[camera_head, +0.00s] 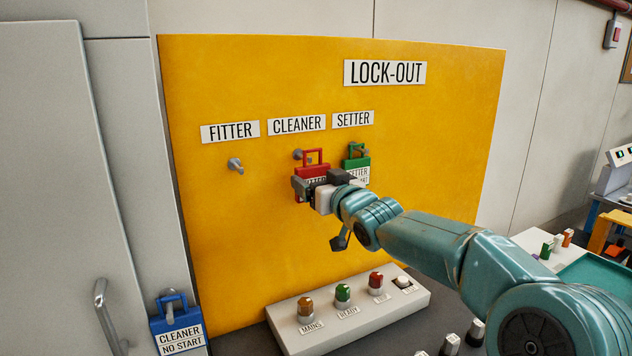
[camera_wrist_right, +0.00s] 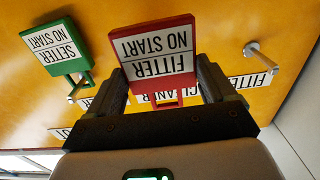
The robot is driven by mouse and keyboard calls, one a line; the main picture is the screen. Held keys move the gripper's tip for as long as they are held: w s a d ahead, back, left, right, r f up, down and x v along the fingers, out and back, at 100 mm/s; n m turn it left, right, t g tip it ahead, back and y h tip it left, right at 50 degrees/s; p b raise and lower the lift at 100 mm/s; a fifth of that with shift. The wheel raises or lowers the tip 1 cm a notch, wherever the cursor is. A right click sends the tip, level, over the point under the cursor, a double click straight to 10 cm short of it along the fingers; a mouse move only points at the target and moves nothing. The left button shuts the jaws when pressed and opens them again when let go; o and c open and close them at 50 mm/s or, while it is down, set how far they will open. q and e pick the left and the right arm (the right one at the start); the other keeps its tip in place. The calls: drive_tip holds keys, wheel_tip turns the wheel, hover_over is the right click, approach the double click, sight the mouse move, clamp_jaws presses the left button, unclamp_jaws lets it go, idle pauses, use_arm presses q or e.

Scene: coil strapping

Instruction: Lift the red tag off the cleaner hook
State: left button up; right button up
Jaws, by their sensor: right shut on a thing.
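The red tag (camera_head: 313,170) is at the cleaner hook (camera_head: 298,154) on the yellow lock-out board. In the right wrist view the red tag (camera_wrist_right: 154,50) reads FITTER NO START upside down. My right gripper (camera_head: 309,190) is shut on the red tag, with one finger on each side of it; it also shows in the wrist view (camera_wrist_right: 163,82). In the head view the hook's end shows left of the tag's loop. I cannot tell whether the hook passes through the loop. My left gripper is not in view.
A green tag (camera_head: 357,168) hangs at the setter hook, close right of my gripper. The fitter hook (camera_head: 236,166) is bare. A blue CLEANER tag (camera_head: 178,326) hangs at lower left. A control box (camera_head: 350,325) with several knobs stands below the board.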

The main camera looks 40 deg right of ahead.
drive_tip(key=shift+s, duration=0.1)
drive_tip(key=v, duration=0.6)
drive_tip(key=shift+b, duration=0.4)
idle(0.3)
drive_tip(key=shift+f, duration=0.1)
idle(0.3)
